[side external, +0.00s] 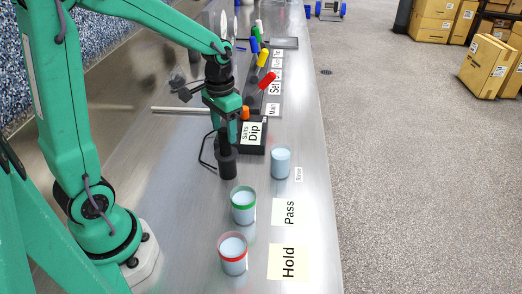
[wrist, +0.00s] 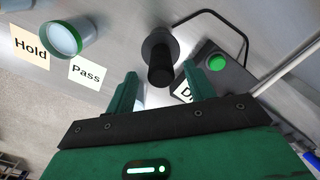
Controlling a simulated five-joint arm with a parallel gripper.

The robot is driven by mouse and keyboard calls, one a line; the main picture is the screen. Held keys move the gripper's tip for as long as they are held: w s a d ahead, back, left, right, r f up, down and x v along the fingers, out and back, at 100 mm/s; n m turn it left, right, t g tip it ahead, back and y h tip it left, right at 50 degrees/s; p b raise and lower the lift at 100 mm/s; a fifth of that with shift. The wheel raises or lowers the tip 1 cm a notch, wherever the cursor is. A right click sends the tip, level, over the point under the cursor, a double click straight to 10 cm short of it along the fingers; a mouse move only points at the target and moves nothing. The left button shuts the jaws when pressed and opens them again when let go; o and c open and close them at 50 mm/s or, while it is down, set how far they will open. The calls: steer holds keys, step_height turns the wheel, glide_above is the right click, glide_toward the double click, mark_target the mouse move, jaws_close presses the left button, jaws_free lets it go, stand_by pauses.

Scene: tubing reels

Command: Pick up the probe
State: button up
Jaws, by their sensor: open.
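The probe (wrist: 160,66) is a black cylinder standing upright in a wider round black holder (wrist: 160,38). In the side view the probe (side external: 225,138) rises from the holder (side external: 228,166) beside the black box labelled Dip (side external: 262,148). My gripper (wrist: 164,86) is open, with its two green fingers on either side of the probe's end as seen in the wrist view. In the side view my gripper (side external: 224,120) is just above the probe and partly hides its top. I cannot tell whether the fingers touch it.
A black cable (wrist: 232,20) runs from the holder area to the box with a green button (wrist: 216,62). Cups stand nearby: green-rimmed (side external: 243,206), red-rimmed (side external: 233,254) and plain (side external: 281,161). A rack with coloured handles (side external: 265,80) is behind.

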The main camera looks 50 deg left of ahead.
steer(key=shift+f, duration=1.9)
steer(key=c, duration=1.1)
steer(key=shift+o, duration=0.2)
steer(key=shift+r, duration=0.1)
steer(key=shift+r, duration=4.95)
